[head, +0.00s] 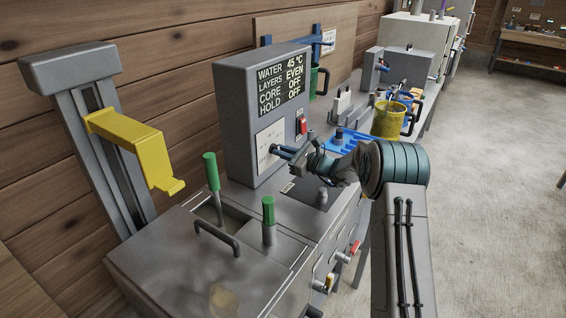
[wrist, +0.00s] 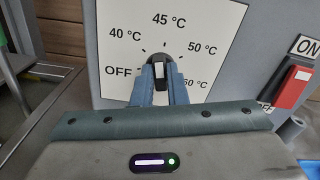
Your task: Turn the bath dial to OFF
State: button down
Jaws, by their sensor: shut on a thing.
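The bath dial (wrist: 160,58) is a small black knob with a white mark, on a white plate (wrist: 115,22) marked OFF, 40 °C, 45 °C, 50 °C and 60 °C. Its pointer stands roughly upright, toward 45 °C. My gripper (wrist: 160,74) is shut on the dial, with one blue finger on each side of it. In the head view my gripper (head: 279,150) reaches the plate on the grey control box (head: 238,120) and hides the dial.
A red switch (wrist: 293,88) labelled ON sits right of the dial plate. Green-handled levers (head: 211,172) stand on the bench in front of the box. A yellow bucket (head: 390,120) and a blue rack (head: 350,142) stand beyond my arm. The floor at right is clear.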

jog(key=n+b, duration=0.6)
jog(key=b, duration=0.4)
jog(key=n+b, duration=0.6)
jog(key=b, duration=0.4)
jog(key=n+b, duration=0.6)
jog(key=b, duration=0.5)
jog(key=shift+s+a+f+n, duration=0.1)
jog(key=shift+f+n, duration=0.25)
jog(key=shift+n, duration=0.05)
jog(key=c, duration=1.4)
grip_release()
jog(key=shift+r, duration=0.1)
jog(key=shift+c, duration=0.2)
jog(key=v, duration=1.4)
jog(key=shift+p, duration=0.3)
